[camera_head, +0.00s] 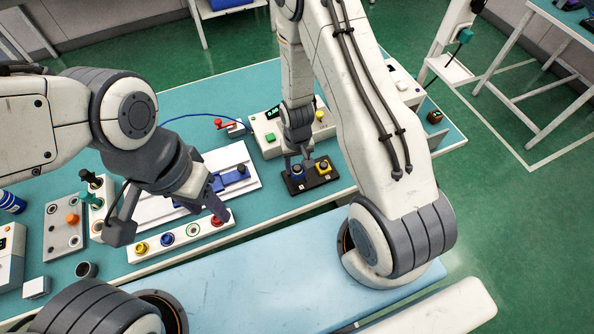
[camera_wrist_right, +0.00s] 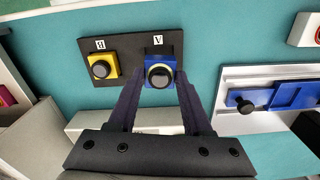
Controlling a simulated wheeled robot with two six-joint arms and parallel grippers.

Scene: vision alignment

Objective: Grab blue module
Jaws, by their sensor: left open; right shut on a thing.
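My left gripper (camera_head: 168,218) is open and empty above a white button panel.
The white button panel (camera_head: 181,239) has yellow, blue, green and red buttons. A white fixture (camera_head: 238,158) with a blue slide lies behind it. A control box (camera_head: 270,137) with a display stands behind the tray. Bare teal table lies right of the tray.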

